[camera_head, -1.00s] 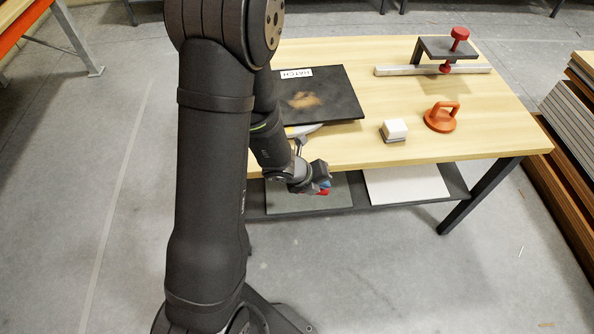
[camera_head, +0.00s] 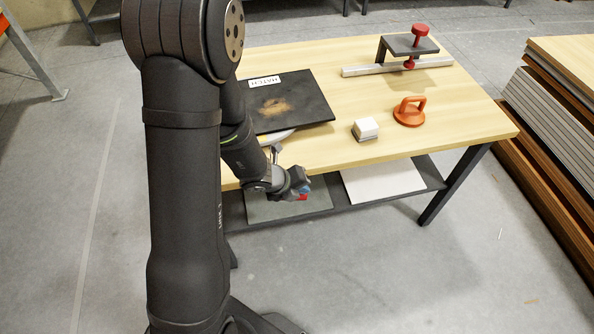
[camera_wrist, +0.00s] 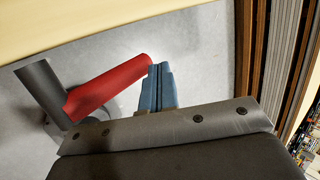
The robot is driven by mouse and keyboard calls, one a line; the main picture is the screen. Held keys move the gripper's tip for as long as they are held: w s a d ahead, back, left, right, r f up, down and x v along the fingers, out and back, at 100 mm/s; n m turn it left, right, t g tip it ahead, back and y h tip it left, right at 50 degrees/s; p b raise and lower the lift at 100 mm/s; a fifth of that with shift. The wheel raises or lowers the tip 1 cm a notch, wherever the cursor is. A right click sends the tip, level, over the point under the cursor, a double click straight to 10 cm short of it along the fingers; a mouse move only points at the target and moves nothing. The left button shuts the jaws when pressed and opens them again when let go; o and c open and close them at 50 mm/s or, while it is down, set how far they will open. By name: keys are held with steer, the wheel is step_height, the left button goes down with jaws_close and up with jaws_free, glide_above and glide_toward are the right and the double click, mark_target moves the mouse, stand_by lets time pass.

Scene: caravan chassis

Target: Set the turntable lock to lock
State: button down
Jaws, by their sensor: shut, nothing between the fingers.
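A red bar handle (camera_wrist: 110,88) joined to a dark grey cylinder (camera_wrist: 42,92) shows in the wrist view, below the wooden table edge; it looks like the turntable lock's lever. A little red (camera_head: 303,197) shows beside the fingers in the head view. My gripper (camera_wrist: 158,75) has its blue fingers closed together with nothing between them. The fingertips are right beside the free end of the red handle; I cannot tell whether they touch. In the head view my gripper (camera_head: 304,190) is at the table's near edge. A pale turntable rim (camera_head: 278,137) shows under the black board; no lock marking is readable.
The wooden table (camera_head: 440,118) holds a black HATCH board (camera_head: 308,105), a white-topped block (camera_head: 366,128), an orange suction handle (camera_head: 409,112) and a clamp on a rail (camera_head: 362,70). A lower shelf (camera_head: 432,170) lies beneath. Stacked panels (camera_head: 545,115) stand at right.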

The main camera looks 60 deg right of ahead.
steer(key=s+d+r, duration=0.1)
steer(key=s+r, duration=0.4)
steer(key=r, duration=0.7)
steer(key=shift+d+r, duration=0.15)
stand_by(0.4)
steer(key=shift+w+a+f, duration=0.2)
steer(key=shift+w+f, duration=0.6)
steer(key=shift+f, duration=1.1)
steer(key=shift+w+a+f, duration=0.2)
steer(key=shift+w+f, duration=0.55)
steer(key=shift+f, duration=1.1)
steer(key=shift+w+a+f, duration=0.2)
steer(key=shift+w+f, duration=0.6)
steer(key=shift+f, duration=1.1)
steer(key=shift+r, duration=0.1)
